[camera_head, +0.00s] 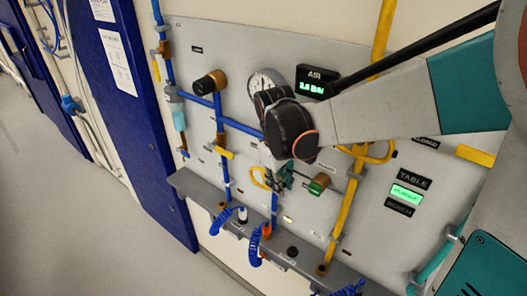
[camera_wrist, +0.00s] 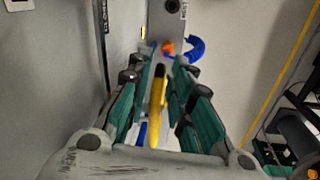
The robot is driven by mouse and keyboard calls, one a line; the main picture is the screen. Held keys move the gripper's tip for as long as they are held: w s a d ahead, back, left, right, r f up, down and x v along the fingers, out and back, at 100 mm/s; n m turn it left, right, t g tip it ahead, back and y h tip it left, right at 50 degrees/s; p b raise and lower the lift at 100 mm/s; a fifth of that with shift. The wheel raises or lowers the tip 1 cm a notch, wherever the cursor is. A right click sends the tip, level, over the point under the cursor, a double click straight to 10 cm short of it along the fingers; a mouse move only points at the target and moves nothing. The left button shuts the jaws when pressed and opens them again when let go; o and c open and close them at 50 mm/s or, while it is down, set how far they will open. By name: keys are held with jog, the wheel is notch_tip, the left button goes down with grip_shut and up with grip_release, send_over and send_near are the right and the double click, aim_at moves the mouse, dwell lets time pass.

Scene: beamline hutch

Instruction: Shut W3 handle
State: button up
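My gripper (camera_head: 280,178) is in front of the grey pipe panel, at the lower middle, with my arm partly hiding the panel. A yellow handle (camera_head: 258,178) shows beside its fingertips. In the wrist view, a yellow lever with a dark tip (camera_wrist: 157,105) lies lengthwise between the teal fingers of my gripper (camera_wrist: 162,85). The fingers stand apart on both sides of the lever, and narrow gaps seem to show. I cannot read a W3 label, so I cannot tell whether this lever is the W3 handle.
A grey ledge (camera_head: 300,262) with blue coiled hoses (camera_head: 254,246) runs below the panel. Blue pipes (camera_head: 240,126) and a yellow pipe (camera_head: 345,210) stand close around. Another yellow handle (camera_head: 375,152) is to the right. The floor (camera_head: 70,200) at left is clear.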

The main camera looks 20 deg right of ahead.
grip_shut()
jog(key=shift+s+d+f+t+y, duration=0.1)
jog(key=shift+s+f+t+y, duration=0.2)
jog(key=shift+t, duration=0.1)
jog(key=shift+f+t+y+b, duration=0.4)
jog(key=shift+t+y, duration=0.2)
jog(key=shift+t, duration=0.3)
jog(key=o, duration=0.6)
grip_release()
jog(key=v, duration=1.2)
